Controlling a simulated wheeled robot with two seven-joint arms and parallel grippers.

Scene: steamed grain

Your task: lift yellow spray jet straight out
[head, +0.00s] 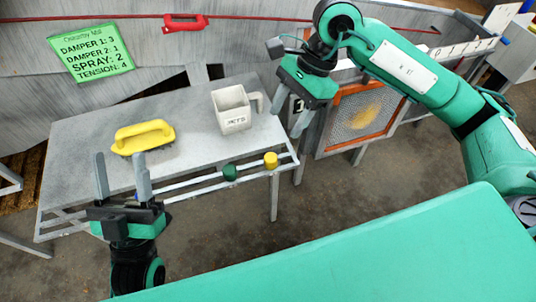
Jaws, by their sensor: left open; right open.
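A yellow spray jet (271,160) sits on the rail at the table's front edge, near its right end. A green jet (230,172) sits to its left on the same rail. My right gripper (287,122) is open and empty, pointing down above and to the right of the yellow jet, apart from it. My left gripper (121,176) is open and empty, fingers pointing up, at the front left of the table.
The grey table (185,115) carries a yellow-handled brush (144,136) and a white mug-like container (232,109). A framed mesh screen (360,115) stands right of the table. A green sign (91,50) and a red handle (185,23) are behind.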

